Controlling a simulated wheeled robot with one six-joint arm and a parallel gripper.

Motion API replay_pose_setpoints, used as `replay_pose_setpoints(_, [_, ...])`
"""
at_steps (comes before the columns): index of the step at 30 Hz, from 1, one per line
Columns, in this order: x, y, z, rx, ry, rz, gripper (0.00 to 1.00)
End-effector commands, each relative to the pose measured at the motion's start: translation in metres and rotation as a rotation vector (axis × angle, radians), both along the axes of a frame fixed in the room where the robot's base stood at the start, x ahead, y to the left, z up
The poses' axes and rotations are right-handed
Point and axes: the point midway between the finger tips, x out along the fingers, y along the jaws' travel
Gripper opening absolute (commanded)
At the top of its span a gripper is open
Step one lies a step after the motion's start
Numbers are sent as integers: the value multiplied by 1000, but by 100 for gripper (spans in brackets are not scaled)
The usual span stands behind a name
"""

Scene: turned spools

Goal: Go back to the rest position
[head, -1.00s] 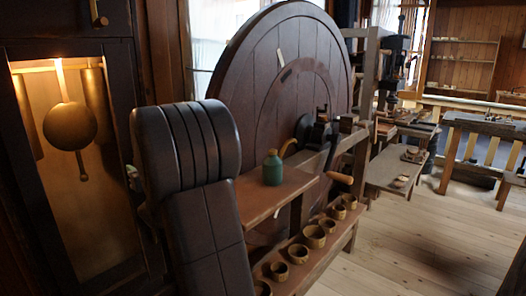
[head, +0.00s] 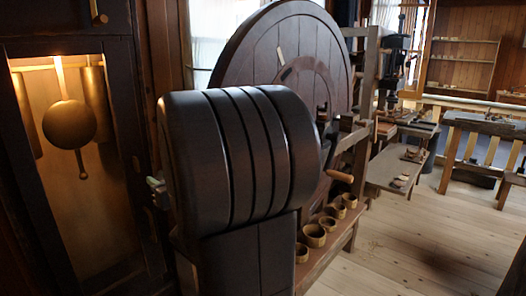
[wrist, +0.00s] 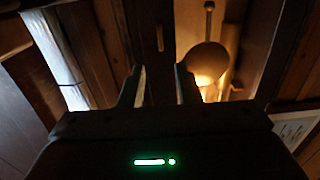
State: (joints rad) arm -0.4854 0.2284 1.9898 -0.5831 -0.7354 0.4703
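My gripper (wrist: 160,78) shows in the wrist view with its two dark fingers apart and nothing between them. Beyond the fingers is the dark wooden case of a pendulum clock, with the round pendulum bob (wrist: 207,60) in the lit opening just right of the fingers. The wrist picture is turned over, with the pendulum's tip pointing up. In the head view my thick ribbed arm link fills the middle and hides most of the gripper.
The clock pendulum (head: 70,124) hangs at the left, close to my arm. A big wooden wheel (head: 262,50) stands behind the arm. Several small wooden cups (head: 314,235) line a low shelf. Benches (head: 482,124) stand at the right.

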Motion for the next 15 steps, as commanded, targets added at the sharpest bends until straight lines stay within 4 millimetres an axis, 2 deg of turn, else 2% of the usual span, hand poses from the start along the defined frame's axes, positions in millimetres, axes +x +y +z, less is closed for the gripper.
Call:
replay_pose_setpoints(1, [-6, -8, 0, -1, 1, -2, 30])
replay_pose_setpoints(3, [8, 10, 0, 0, 0, 3, 30])
replay_pose_setpoints(15, [60, 72, 0, 0, 0, 2, 30])
